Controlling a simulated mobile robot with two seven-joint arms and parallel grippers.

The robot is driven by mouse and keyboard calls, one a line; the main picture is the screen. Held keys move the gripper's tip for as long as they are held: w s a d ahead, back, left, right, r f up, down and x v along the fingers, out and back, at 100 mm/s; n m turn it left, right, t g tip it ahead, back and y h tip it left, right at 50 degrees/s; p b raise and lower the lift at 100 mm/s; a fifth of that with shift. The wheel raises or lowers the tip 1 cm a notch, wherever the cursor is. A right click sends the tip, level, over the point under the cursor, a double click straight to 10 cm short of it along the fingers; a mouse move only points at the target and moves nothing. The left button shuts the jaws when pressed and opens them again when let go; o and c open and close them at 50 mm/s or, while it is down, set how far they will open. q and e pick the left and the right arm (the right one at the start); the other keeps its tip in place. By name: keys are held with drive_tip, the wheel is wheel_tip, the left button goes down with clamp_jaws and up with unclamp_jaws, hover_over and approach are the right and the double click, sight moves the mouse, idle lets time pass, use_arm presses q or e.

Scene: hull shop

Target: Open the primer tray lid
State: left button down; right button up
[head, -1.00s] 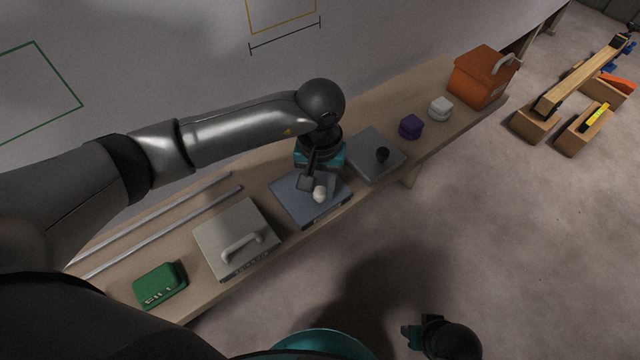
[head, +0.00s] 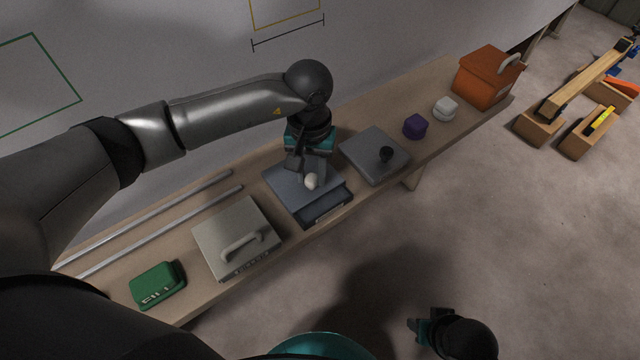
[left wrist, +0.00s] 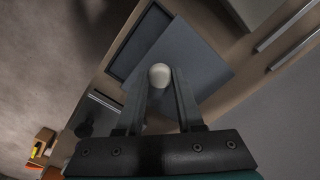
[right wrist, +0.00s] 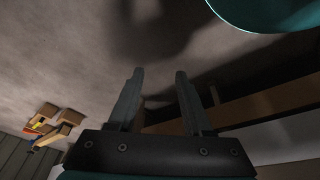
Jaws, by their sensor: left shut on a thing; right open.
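A blue-grey tray (head: 327,208) stands on the bench with its flat lid (head: 287,181) shifted toward the wall. A strip of the tray's dark inside shows at its front. The lid has a round white knob (head: 311,181). My left gripper (head: 307,174) is shut on this knob; the left wrist view shows the knob (left wrist: 159,75) between its fingertips, with the lid (left wrist: 193,62) beneath and the dark open strip (left wrist: 139,42) beside it. My right gripper (head: 413,332) is open and empty, low over the floor; its spread fingers (right wrist: 158,80) show in the right wrist view. No tray label is readable.
A beige box (head: 222,233) with a bar handle and a green case (head: 157,283) stand left of the tray. A grey lidded tray (head: 365,157) with a black knob stands close on the right. Two metal rods (head: 165,217) lie behind. Farther right is an orange box (head: 482,84).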

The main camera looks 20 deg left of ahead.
use_arm(q)
drive_tip(key=w+a+b, duration=0.1)
drive_tip(key=a, duration=0.1)
drive_tip(key=w+a+b, duration=0.1)
drive_tip(key=w+a, duration=0.1)
drive_tip(key=shift+w+a+f, duration=0.1)
drive_tip(key=shift+a+f, duration=0.05)
drive_tip(key=shift+w+a+b, duration=0.35)
drive_tip(key=shift+a, duration=0.1)
use_arm(e)
wheel_tip(320, 180, up, 6)
drive_tip(key=w+t, duration=0.1)
drive_tip(key=shift+w+r, duration=0.15)
drive_tip(key=shift+w, duration=0.05)
drive_tip(key=shift+a, duration=0.1)
use_arm(q)
drive_tip(key=c, duration=0.5)
unclamp_jaws()
drive_tip(key=shift+c, duration=0.2)
drive_tip(key=shift+r, duration=0.25)
drive_tip(key=shift+r, duration=0.2)
wheel_tip(320, 180, up, 15)
drive_tip(key=p, duration=0.5)
drive_tip(key=shift+f, duration=0.15)
use_arm(e)
drive_tip(key=s+f+g, duration=0.1)
drive_tip(key=s+f, duration=0.3)
drive_tip(key=f, duration=0.6)
drive_tip(key=shift+d+f+g, duration=0.35)
drive_tip(key=shift+d+g, duration=0.05)
